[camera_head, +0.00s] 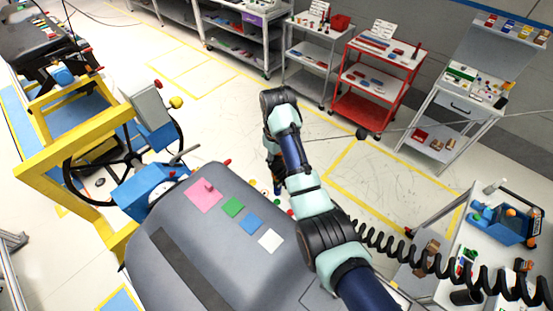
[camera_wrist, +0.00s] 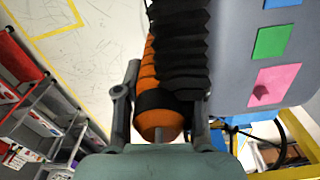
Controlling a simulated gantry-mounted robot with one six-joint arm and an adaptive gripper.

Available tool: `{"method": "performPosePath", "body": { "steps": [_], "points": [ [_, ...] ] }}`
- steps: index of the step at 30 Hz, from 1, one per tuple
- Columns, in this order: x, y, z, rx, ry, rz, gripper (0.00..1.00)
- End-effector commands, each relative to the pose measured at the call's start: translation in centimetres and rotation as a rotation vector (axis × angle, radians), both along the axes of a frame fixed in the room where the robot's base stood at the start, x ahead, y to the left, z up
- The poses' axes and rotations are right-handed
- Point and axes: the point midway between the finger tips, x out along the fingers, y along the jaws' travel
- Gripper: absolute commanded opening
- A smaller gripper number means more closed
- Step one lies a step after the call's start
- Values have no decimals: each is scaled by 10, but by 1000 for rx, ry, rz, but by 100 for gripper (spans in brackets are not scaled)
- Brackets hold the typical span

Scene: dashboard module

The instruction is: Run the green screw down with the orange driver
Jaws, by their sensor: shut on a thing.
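My gripper (camera_wrist: 165,100) is shut on the orange driver (camera_wrist: 160,122), with a finger on either side of its orange and black body. A dark ribbed sleeve covers much of the driver in the wrist view, and its tip is hidden. In the head view my gripper is largely hidden behind my arm, beyond the far right edge of the grey dashboard module (camera_head: 190,245). The module carries a pink patch (camera_head: 203,196), a green patch (camera_head: 233,207), a blue patch (camera_head: 252,223) and a white patch (camera_head: 270,240). I cannot make out the green screw for certain.
A yellow frame (camera_head: 45,175) with a black steering wheel stands at the left. A red cart (camera_head: 374,75) and grey shelving stand at the back. A white table (camera_head: 440,280) with parts is at the lower right. Open floor lies beyond the module.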

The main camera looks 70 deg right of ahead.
Motion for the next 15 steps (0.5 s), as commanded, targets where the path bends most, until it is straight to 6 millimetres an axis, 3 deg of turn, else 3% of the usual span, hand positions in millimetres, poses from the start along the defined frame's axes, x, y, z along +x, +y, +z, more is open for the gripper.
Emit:
{"method": "performPosePath", "body": {
  "steps": [15],
  "points": [
    [0,1,-42,1,0,1,0]
  ]
}}
